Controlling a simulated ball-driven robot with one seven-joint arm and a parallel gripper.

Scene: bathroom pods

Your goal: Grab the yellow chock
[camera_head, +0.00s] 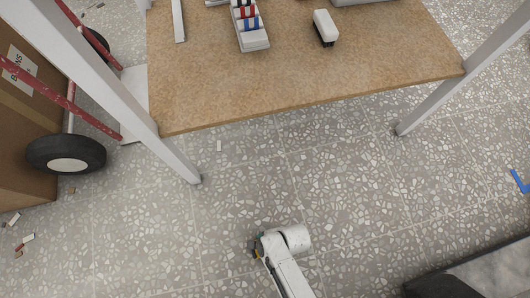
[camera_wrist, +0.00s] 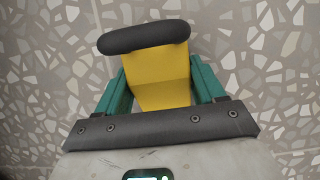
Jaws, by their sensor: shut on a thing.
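The yellow chock (camera_wrist: 160,78) has a yellow body and a dark rounded bar along its far end. In the wrist view it sits between the two green fingers of my gripper (camera_wrist: 160,85), which touch it on both sides. My gripper is shut on it. The speckled floor shows behind it; I cannot tell whether the chock touches the floor. In the head view my arm's end is low over the floor at bottom centre, with a small yellow patch at its left side. The rest of the chock is hidden there.
A cork-topped table (camera_head: 300,80) with white legs stands ahead, holding a marker holder (camera_head: 250,30) and an eraser (camera_head: 325,27). A red hand truck with a black wheel (camera_head: 66,154) and a cardboard box (camera_head: 25,120) are at left. Open floor lies between.

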